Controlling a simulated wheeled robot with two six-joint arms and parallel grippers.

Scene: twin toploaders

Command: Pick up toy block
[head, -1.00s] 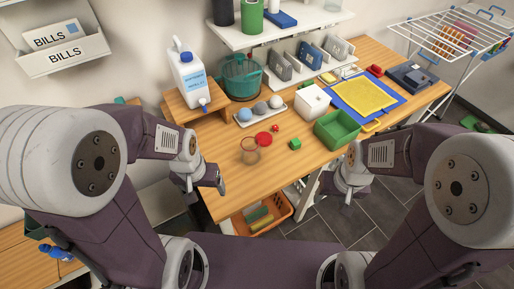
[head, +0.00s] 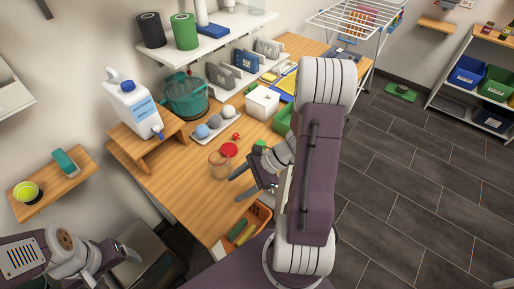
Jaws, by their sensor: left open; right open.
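A small green toy block (head: 261,143) lies on the wooden table, partly hidden behind my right gripper and arm. My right gripper (head: 242,183) is open and empty, its fingers pointing left over the table's front edge. It is apart from the block, nearer the front. My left gripper (head: 100,271) is at the lower left, open and well away from the table.
A clear cup (head: 219,165), a red lid (head: 229,150) and a small red piece (head: 236,137) are near the block. A tray of balls (head: 215,126), a white box (head: 262,102) and a green bin (head: 283,119) stand behind.

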